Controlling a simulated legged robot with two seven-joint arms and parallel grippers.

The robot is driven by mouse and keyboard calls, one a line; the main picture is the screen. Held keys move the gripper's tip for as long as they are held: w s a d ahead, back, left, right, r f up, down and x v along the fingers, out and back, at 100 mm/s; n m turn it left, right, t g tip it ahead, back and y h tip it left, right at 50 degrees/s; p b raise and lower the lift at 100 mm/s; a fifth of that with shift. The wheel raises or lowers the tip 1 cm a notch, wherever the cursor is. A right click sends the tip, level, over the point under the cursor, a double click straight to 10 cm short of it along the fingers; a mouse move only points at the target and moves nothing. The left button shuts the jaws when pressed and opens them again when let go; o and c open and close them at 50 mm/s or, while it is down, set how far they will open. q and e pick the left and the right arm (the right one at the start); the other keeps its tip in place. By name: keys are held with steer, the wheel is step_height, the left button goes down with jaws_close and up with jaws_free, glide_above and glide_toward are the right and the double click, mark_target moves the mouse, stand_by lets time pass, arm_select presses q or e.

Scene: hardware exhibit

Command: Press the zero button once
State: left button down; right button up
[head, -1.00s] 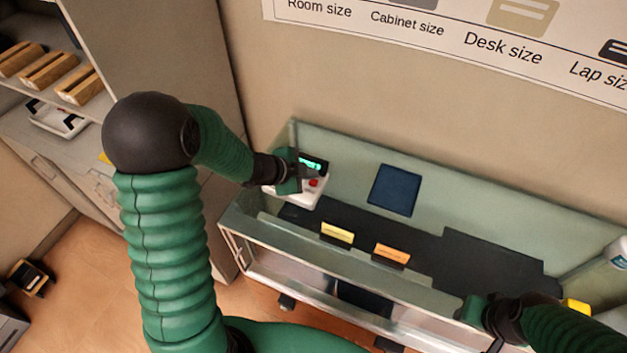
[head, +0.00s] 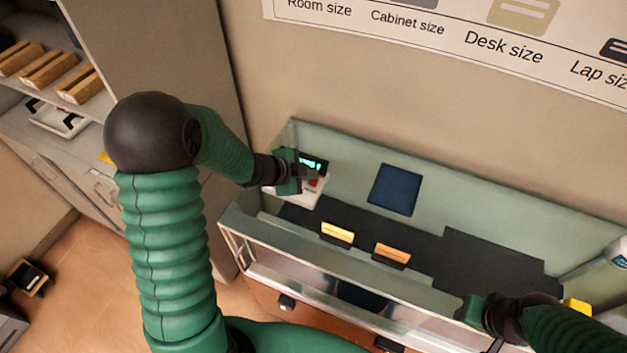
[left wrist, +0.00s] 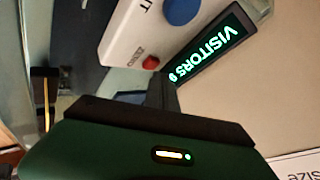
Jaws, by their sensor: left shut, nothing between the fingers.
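A white counter box (head: 308,199) stands at the left end of the display case. In the left wrist view the box (left wrist: 128,38) has a large blue button (left wrist: 183,8) and a small red button (left wrist: 151,62) beside lettering that looks like "ZERO". A green-lit display (left wrist: 215,45) reads "VISITORS" with a digit that looks like 0. My left gripper (left wrist: 160,92) is shut and empty, its tips just short of the red button in this picture; contact cannot be told. In the head view the left gripper (head: 308,178) covers part of the box. My right gripper (head: 470,309) is at the case's front right.
The case (head: 262,250) has raised glass edges. Inside are a dark blue panel (head: 394,190), a yellow label card (head: 337,234) and an orange one (head: 392,254). A wall poster (head: 450,38) hangs above. Shelves with wooden blocks (head: 48,70) stand at the left.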

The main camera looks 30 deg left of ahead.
mark_target(310, 183)
arm_select(q)
steer(key=shift+f+b, duration=0.35)
steer(key=shift+f, duration=0.3)
stand_by(0.5)
steer(key=shift+r, duration=0.15)
steer(key=shift+r+p, duration=0.75)
steer(key=shift+p, duration=0.25)
steer(key=shift+r, duration=0.1)
step_height(310, 183, up, 5)
steer(key=p, duration=0.5)
steer(key=shift+s, duration=0.1)
stand_by(0.3)
